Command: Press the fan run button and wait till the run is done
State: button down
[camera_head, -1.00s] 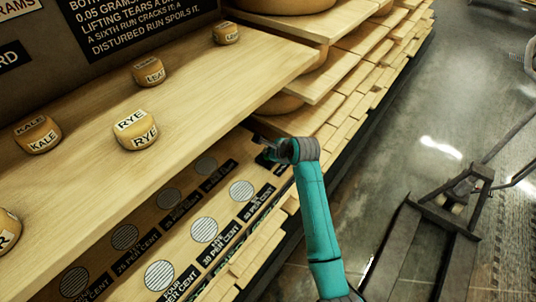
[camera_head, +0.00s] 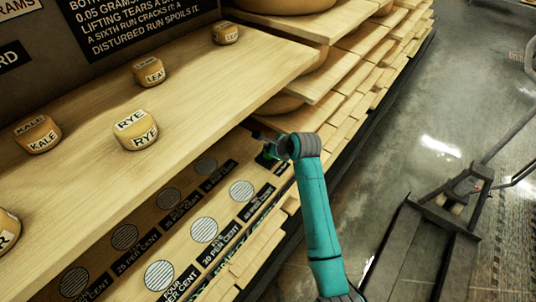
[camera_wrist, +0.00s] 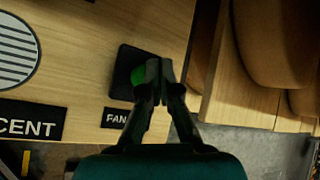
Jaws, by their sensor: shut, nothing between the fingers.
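The fan button is a green round button (camera_wrist: 138,75) on a black square plate (camera_wrist: 125,70), seen in the wrist view. A dark label reading "FAN" (camera_wrist: 116,119) sits below it, partly covered by my finger. My gripper (camera_wrist: 160,74) is shut and empty, its tips just right of the button and overlapping its right side. I cannot tell whether they touch it. In the head view my gripper (camera_head: 262,143) is at the right end of the lower board, partly behind the upper shelf's edge, and the button is hard to make out there.
Striped round pads (camera_head: 204,230) with per cent labels line the lower board. Small labelled cheeses, such as RYE (camera_head: 135,138), stand on the upper shelf (camera_head: 215,80). Large cheese wheels (camera_wrist: 277,40) on boards are close right of my gripper. The floor at right is partly open.

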jog(key=shift+r, duration=2.5)
jog(key=shift+s, duration=0.1)
